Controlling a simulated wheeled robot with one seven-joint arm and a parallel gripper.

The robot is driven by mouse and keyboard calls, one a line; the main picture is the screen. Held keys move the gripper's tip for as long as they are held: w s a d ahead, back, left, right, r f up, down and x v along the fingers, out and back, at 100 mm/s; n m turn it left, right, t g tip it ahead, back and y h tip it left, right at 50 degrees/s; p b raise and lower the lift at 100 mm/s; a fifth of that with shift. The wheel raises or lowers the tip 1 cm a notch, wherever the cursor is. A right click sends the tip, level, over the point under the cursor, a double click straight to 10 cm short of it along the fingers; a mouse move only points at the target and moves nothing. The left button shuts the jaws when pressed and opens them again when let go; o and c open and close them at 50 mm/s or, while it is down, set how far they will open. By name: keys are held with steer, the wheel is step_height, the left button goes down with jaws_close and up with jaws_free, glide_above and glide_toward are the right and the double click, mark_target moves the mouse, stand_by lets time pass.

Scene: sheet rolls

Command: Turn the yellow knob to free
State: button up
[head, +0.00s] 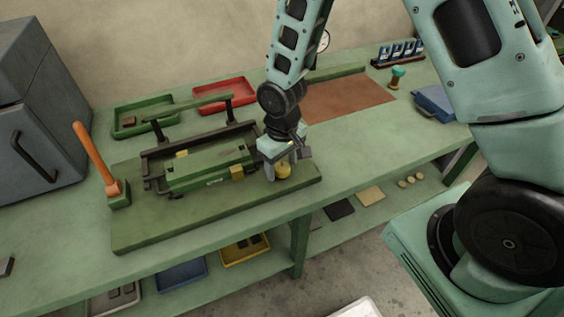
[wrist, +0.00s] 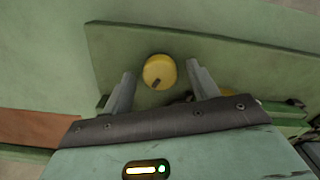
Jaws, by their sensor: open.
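The yellow knob (head: 283,171) sits near the right end of the green machine's base board (head: 150,226) in the head view. In the wrist view the round yellow knob (wrist: 160,71) has a dark pointer mark toward its lower edge. My gripper (head: 283,166) is pointed down at the knob. In the wrist view my gripper (wrist: 160,82) is open, with one finger on each side of the knob and visible gaps between. Any label around the knob is not readable.
The machine body (head: 208,172) with dark rails stands left of my gripper. An orange lever (head: 95,158) rises at the board's left end. Green (head: 130,119) and red (head: 222,92) trays lie behind. The bench's right front (head: 370,165) is clear.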

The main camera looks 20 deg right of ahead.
steer(key=c, duration=1)
steer(key=shift+n, duration=0.3)
steer(key=n+p, duration=0.1)
steer(key=n, duration=0.5)
steer(key=shift+r, duration=0.1)
steer(key=n+p, duration=0.1)
steer(key=n, duration=0.2)
steer(key=shift+n, duration=0.3)
steer(key=shift+n+p, duration=0.5)
steer(key=shift+n, duration=1.3)
steer(key=o, duration=1)
